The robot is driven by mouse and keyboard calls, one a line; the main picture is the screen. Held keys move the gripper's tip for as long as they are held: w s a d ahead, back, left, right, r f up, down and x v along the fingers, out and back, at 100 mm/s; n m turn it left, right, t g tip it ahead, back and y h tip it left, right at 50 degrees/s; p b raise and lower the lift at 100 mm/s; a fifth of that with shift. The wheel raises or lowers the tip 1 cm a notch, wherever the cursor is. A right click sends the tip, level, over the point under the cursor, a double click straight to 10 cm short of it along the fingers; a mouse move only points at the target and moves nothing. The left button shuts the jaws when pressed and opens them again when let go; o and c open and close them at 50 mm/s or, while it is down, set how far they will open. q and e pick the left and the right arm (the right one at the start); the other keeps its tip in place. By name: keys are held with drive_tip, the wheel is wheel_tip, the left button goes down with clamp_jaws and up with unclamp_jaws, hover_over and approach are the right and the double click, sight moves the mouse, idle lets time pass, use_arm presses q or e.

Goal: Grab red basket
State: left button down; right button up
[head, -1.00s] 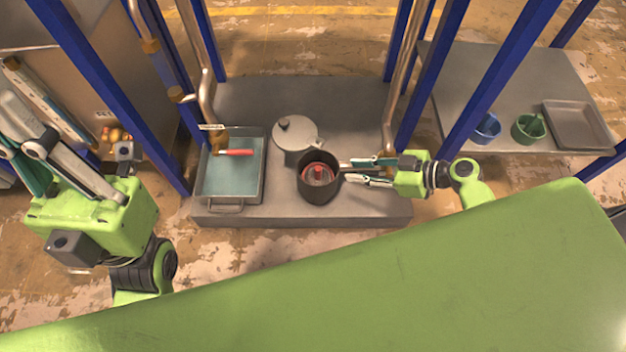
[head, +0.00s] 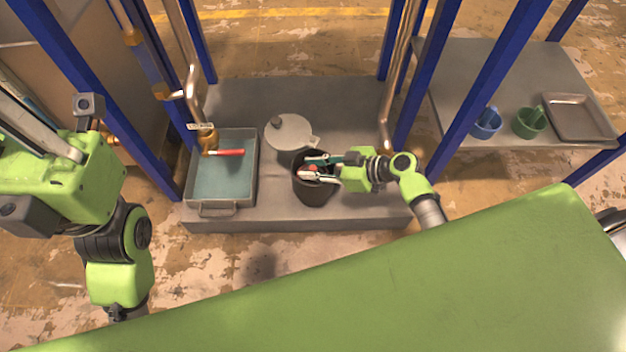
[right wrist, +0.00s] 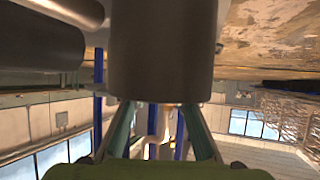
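A dark pot (head: 314,193) stands on the grey platform. A small red thing (head: 312,169), likely the red basket, shows inside it, mostly hidden by my right gripper. My right gripper (head: 318,167) reaches in from the right, with its fingers over the pot's mouth. Its fingers are apart, one further back and one nearer; I cannot tell whether they touch the red thing. In the right wrist view the two fingers (right wrist: 160,130) are spread below a large dark cylinder (right wrist: 162,60).
Blue posts and pipes (head: 385,128) flank the platform. A side table (head: 500,75) at right holds a blue basket (head: 487,125), a green basket (head: 528,123) and a flat tray (head: 578,117).

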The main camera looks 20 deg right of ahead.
clamp_jaws()
drive_tip(key=shift+r, duration=0.1)
